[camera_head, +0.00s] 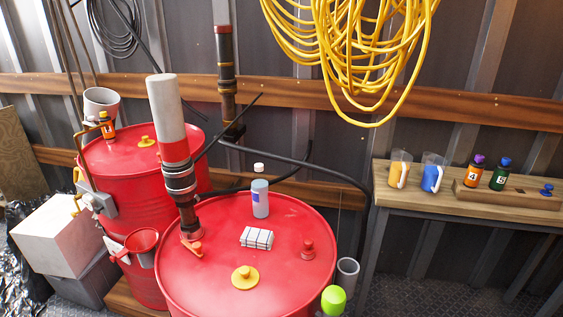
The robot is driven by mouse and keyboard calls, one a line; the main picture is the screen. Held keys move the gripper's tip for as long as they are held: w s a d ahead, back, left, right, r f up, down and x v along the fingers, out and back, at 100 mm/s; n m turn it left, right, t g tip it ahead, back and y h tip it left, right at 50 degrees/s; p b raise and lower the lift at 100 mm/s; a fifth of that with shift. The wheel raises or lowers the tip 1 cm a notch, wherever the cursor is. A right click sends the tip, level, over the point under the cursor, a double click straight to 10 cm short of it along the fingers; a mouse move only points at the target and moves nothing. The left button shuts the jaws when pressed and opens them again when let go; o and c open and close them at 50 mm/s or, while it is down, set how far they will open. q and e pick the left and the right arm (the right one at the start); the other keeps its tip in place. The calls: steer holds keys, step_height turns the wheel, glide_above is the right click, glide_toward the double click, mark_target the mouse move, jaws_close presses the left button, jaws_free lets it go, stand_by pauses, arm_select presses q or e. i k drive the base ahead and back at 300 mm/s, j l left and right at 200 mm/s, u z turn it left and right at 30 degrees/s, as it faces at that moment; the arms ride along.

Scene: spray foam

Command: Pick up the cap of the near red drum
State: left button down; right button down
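The near red drum (200,285) stands at the front centre, its round top facing up. A yellow round cap (245,278) with a raised knob sits on the front part of that top. A smaller red fitting (307,250) stands on the right of the same top. A pump with a white, red and black upright body (168,115) rises from the left of the top. Neither of my grippers is in view.
A grey-blue bottle (260,199) and a white bundle (257,238) stand on the drum top behind the cap. A far red drum (140,180) stands left behind. A bright green object (333,300) is at the front right. A wooden bench (450,209) holds jugs and bottles.

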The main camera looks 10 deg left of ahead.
mark_target(145, 143)
steer(key=i+l+u, duration=0.15)
steer(key=l+u, duration=0.3)
steer(key=i+l+u, duration=0.15)
steer(key=l+u, duration=0.6)
steer(key=u, duration=0.15)
steer(key=i+j, duration=0.55)
